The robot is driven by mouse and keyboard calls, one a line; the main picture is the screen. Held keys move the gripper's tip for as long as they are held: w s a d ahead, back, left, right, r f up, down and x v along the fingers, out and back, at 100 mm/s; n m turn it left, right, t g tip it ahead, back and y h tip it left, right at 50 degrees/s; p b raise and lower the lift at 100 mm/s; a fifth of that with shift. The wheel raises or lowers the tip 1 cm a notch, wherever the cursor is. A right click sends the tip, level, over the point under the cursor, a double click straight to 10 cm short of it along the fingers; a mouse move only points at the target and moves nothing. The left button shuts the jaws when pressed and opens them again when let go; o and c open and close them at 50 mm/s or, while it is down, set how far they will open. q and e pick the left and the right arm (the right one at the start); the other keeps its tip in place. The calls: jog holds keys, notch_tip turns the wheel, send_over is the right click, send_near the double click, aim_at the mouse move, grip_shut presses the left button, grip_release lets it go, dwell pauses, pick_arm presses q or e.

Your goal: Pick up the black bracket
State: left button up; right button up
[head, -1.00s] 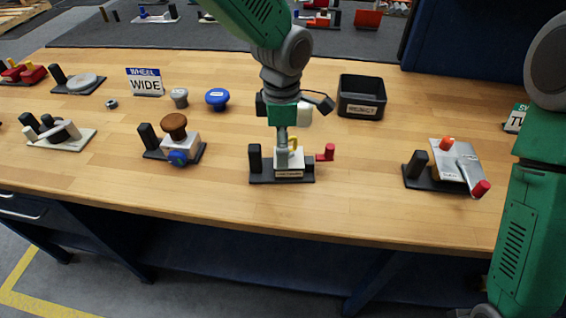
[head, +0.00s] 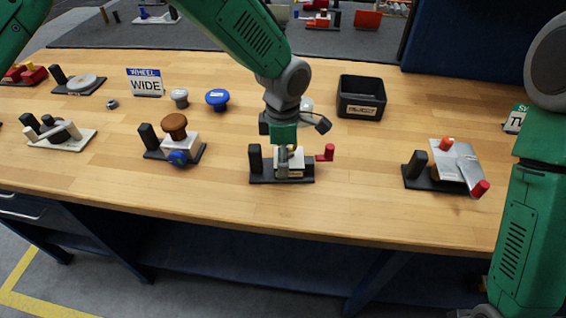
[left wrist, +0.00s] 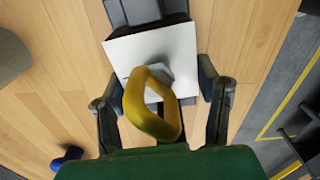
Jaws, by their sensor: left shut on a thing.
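The fixture in the middle of the bench has a black bracket-like base (head: 263,179) with a black upright post (head: 255,157) at its left end. It carries a white block (head: 296,158), a yellow loop (left wrist: 150,105) and a red handle (head: 326,153) at the right. My left gripper (head: 283,160) is down over this fixture. In the left wrist view its fingers (left wrist: 160,80) stand on both sides of the white block and the loop. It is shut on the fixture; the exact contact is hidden.
Another fixture with a brown knob (head: 174,126) stands to the left, and one with a slanted grey plate (head: 455,160) to the right. A black bin (head: 361,97), a blue knob (head: 217,98) and a "WIDE" sign (head: 146,82) stand behind. The bench front is clear.

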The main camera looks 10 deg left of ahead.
aim_at(303, 156)
pick_arm(q)
jog(key=shift+w, duration=0.1)
notch_tip(303, 156, up, 8)
jog(key=shift+r, duration=0.2)
jog(key=shift+d+r, duration=0.15)
jog(key=shift+r, duration=0.1)
jog(key=shift+m, duration=0.6)
jog(key=d+f, duration=0.1)
jog(key=f, duration=0.1)
jog(key=w+d+f, duration=0.1)
jog(key=f, duration=0.1)
jog(key=w+d+f, duration=0.1)
jog(key=d+f, duration=0.1)
jog(key=shift+d+f, duration=0.1)
jog(key=shift+f, duration=0.05)
jog(key=shift+s+f, duration=0.2)
jog(key=shift+f, duration=0.05)
jog(key=shift+w+f, duration=0.1)
jog(key=shift+f, duration=0.6)
jog(key=shift+f, duration=0.35)
jog(key=shift+s+f, duration=0.2)
jog(key=shift+f, duration=0.05)
